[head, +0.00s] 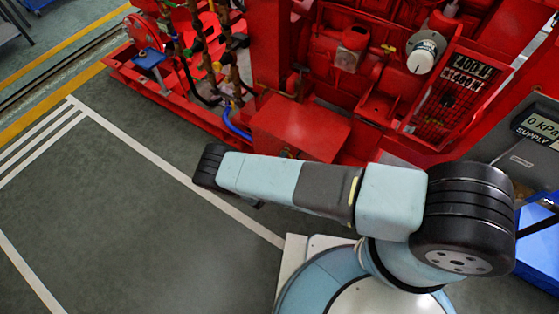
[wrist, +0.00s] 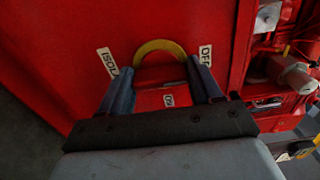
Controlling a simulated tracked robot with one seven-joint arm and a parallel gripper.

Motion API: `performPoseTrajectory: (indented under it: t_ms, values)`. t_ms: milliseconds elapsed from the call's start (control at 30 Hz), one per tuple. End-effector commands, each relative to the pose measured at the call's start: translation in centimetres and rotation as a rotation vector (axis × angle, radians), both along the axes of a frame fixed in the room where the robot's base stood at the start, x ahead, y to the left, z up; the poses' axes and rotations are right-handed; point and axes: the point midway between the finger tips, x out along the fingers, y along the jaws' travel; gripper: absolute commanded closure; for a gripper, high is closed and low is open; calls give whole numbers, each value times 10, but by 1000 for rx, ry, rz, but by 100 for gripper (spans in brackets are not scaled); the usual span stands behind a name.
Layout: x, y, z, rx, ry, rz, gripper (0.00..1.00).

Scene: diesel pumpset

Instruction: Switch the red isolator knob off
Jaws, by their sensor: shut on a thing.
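The red isolator knob (wrist: 160,97) is in the middle of the wrist view, on a red panel (wrist: 60,40). A yellow arc (wrist: 160,46) shows behind its top, and a small white tag sits on its face. My gripper (wrist: 160,76) has one finger on each side of the knob and is shut on it. White labels stand at left (wrist: 107,62) and right (wrist: 206,55); their lettering is partly covered or cut off. In the head view I cannot make out the knob or the gripper.
The red pumpset (head: 300,125) with pipes and hoses fills the top of the head view. A grey supply gauge box (head: 525,150) stands at right. Green floor (head: 130,220) with white lines is clear at left. Fittings (wrist: 290,70) show at right in the wrist view.

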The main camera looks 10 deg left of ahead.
Motion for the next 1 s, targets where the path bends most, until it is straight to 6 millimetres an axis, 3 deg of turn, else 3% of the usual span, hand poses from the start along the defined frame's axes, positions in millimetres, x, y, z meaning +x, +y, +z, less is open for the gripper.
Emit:
performPoseTrajectory:
  t_ms: [33,133,167,400,767,1000]
  values:
    - [5,11,3,13,-4,15,67]
    - [5,11,3,13,-4,15,67]
    - [5,11,3,13,-4,15,34]
    - [4,9,2,11,-3,12,11]
    - [-4,7,0,6,-1,8,11]
    - [-38,22,0,7,0,10,11]
